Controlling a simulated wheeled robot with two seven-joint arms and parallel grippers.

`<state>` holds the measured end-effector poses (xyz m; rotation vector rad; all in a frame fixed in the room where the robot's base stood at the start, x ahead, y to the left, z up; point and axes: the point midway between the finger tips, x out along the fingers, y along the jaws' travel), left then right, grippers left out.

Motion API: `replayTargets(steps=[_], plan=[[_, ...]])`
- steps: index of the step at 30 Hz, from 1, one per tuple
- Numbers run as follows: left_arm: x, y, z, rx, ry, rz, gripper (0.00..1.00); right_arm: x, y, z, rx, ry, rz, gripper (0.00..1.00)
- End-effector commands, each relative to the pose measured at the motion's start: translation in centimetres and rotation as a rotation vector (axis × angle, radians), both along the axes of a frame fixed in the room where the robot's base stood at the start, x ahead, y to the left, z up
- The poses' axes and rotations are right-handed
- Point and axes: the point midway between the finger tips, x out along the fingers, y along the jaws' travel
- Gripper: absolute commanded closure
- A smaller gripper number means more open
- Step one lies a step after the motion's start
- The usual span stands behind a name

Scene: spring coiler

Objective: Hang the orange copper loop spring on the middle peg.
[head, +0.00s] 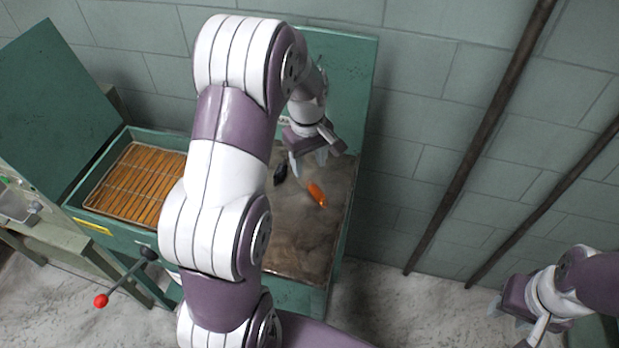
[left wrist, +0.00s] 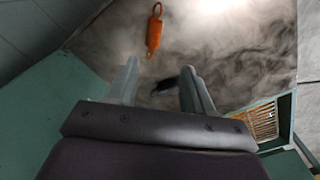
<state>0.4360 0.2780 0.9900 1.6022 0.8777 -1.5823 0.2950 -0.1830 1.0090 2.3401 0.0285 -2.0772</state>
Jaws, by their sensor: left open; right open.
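The orange copper loop spring (head: 317,194) lies on the grey-brown worktop toward its right side. In the left wrist view the orange spring (left wrist: 154,33) shows a loop at its upper end and lies beyond my fingertips. A dark object (head: 280,173) lies to its left on the worktop, and in the left wrist view the dark object (left wrist: 168,84) shows between my fingers. My left gripper (head: 308,158) is open and empty above the worktop, close to the spring and apart from it. My right gripper (head: 508,312) is open and empty, far off at the lower right. I cannot make out the pegs.
A green-framed bench holds the worktop (head: 300,235), with a green back panel (head: 345,85). An orange tray with a wire rack (head: 135,180) sits at the left. A lever with a red knob (head: 101,301) sticks out in front. Dark pipes (head: 480,140) run along the right wall.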

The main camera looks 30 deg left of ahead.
Motion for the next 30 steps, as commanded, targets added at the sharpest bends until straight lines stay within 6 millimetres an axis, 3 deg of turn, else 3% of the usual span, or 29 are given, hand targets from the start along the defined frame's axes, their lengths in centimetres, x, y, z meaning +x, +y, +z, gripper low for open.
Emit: replayTargets(steps=[5, 8, 15, 19, 30], plan=[[-0.1, -0.1, 2.3, 0.001, -0.001, -0.009, 0.48, 0.0, 0.0, -0.2, 0.0, 0.0, 0.0, 0.57], [-1.6, -1.7, 2.8, 0.007, -0.012, -0.134, 0.48, 0.0, 0.0, -0.1, 0.0, 0.0, 0.0, 0.57], [-10.1, -8.0, 2.5, 0.057, -0.077, -0.781, 0.48, 0.0, 0.0, -0.1, 0.0, 0.0, 0.0, 0.57], [-13.3, -9.4, 2.0, 0.077, -0.097, -0.994, 0.48, 0.0, 0.0, -0.1, 0.0, 0.0, 0.0, 0.57], [-14.1, -9.6, 1.8, 0.081, -0.099, -1.048, 0.48, 0.0, 0.0, -0.1, 0.0, 0.0, 0.0, 0.57]])
